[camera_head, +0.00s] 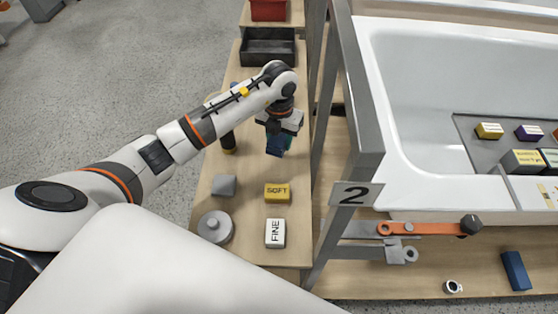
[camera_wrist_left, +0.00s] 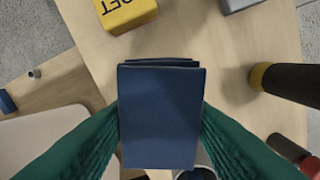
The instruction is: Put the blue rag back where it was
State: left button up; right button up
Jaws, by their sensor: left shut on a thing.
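The blue rag (camera_head: 275,146), a folded dark blue piece, is held by my left gripper (camera_head: 282,132) over the wooden bench (camera_head: 215,165). In the left wrist view the rag (camera_wrist_left: 160,115) sits between the two green fingers of my left gripper (camera_wrist_left: 160,130), which are shut on its sides. It appears to be above the bench top, but I cannot tell how high. My right gripper does not show.
A post (camera_head: 350,120) and bathtub (camera_head: 395,110) stand right. A blue block (camera_head: 515,271) lies lower right.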

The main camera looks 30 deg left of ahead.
aim_at(279, 138)
pick_arm(q)
notch_tip(279, 138, down, 8)
jog(key=shift+f, duration=0.1)
dwell(0.4)
jog(key=shift+f, duration=0.1)
jog(key=o, duration=1)
jog(key=shift+c, duration=0.2)
notch_tip(279, 138, up, 12)
jog(key=shift+r, duration=0.15)
